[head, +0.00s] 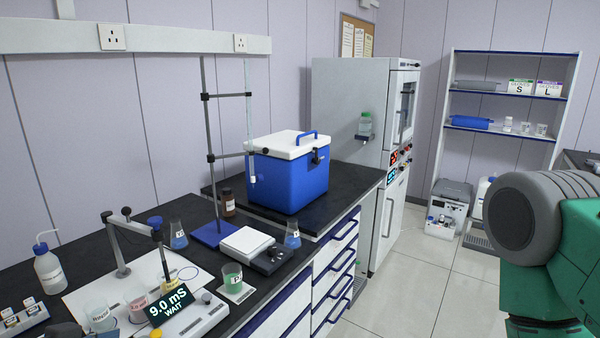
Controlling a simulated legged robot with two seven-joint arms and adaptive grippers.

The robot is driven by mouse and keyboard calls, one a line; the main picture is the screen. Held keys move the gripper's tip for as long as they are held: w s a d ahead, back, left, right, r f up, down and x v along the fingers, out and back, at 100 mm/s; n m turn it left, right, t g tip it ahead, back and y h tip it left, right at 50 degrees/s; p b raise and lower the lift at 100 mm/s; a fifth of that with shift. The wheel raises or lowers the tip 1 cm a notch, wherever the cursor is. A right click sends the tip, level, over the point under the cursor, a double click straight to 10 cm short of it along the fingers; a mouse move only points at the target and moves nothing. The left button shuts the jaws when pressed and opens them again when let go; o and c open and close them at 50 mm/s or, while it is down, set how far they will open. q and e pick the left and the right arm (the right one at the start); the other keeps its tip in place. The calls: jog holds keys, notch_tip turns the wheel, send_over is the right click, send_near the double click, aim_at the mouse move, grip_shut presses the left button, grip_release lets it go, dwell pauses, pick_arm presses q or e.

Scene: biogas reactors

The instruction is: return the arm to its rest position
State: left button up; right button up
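A green and grey link of my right arm (545,225) fills the right edge of the head view, in front of the floor and shelf. Its gripper is outside the frame. A small dark grey shape (66,330) is cut off by the bottom left edge, close to a beaker; it may be the tip of my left gripper, but too little shows to be sure. No held object is visible.
The black bench (275,275) carries labelled beakers (232,277), a meter (172,303) reading "9.0 mS WAIT", a clamp stand (213,160), a wash bottle (49,270) and a blue cooler (288,180). A white cabinet (350,100) stands behind. Floor (420,285) between bench and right arm is clear.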

pick_arm(q)
jog(key=s+f+n+g+y, duration=0.4)
jog(key=s+f+g, duration=0.7)
jog(key=s+f, duration=1.3)
notch_tip(320, 180, down, 8)
jog(key=w+d+m+t+b, duration=0.1)
jog(key=m+b, duration=0.1)
jog(key=b, duration=0.8)
jog(key=shift+w+d+y, duration=0.15)
jog(key=shift+d+y, duration=0.2)
jog(key=shift+y, duration=0.05)
jog(key=shift+w, duration=0.1)
